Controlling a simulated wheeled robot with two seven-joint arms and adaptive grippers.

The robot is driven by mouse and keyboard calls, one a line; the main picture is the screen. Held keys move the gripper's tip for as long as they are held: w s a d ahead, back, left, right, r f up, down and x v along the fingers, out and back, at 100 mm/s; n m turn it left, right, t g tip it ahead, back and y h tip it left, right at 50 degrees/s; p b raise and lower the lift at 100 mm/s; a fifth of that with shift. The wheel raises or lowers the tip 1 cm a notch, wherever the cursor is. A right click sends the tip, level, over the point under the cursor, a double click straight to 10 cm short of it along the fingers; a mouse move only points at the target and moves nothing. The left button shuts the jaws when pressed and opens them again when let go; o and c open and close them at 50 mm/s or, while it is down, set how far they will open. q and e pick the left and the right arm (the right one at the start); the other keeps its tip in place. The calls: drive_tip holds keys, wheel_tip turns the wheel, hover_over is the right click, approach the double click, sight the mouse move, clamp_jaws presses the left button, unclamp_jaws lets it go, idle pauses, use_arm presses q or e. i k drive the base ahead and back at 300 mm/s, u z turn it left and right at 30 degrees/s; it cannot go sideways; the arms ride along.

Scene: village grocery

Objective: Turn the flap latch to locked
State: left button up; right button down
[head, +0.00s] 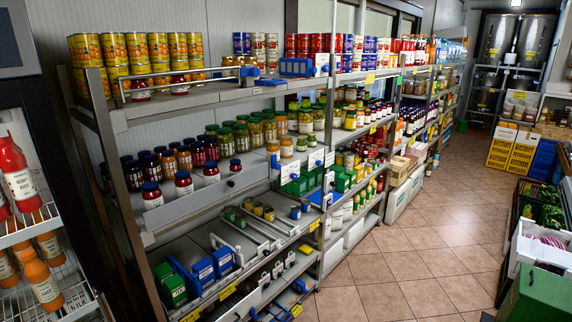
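No latch can be told for certain at this distance. A pale grey panel (195,205) runs along the front of the middle shelf at the left, below the jars. A small dark knob-like piece (232,183) sits on it; whether this is the flap latch, and which way it is turned, I cannot tell. A white plate with dark marks (315,158) stands at the shelf upright to the right of the panel. Neither of my grippers is in view.
Long metal shelving (150,270) holds cans, jars and boxes. A wire rack with red bottles (20,180) stands close at the left. The tiled aisle (400,265) is clear. A dark green box (535,295) and a white crate (540,245) stand at the right.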

sight(274, 164)
drive_tip(key=u, duration=0.55)
drive_tip(key=i, duration=1.8)
drive_tip(key=z, duration=0.55)
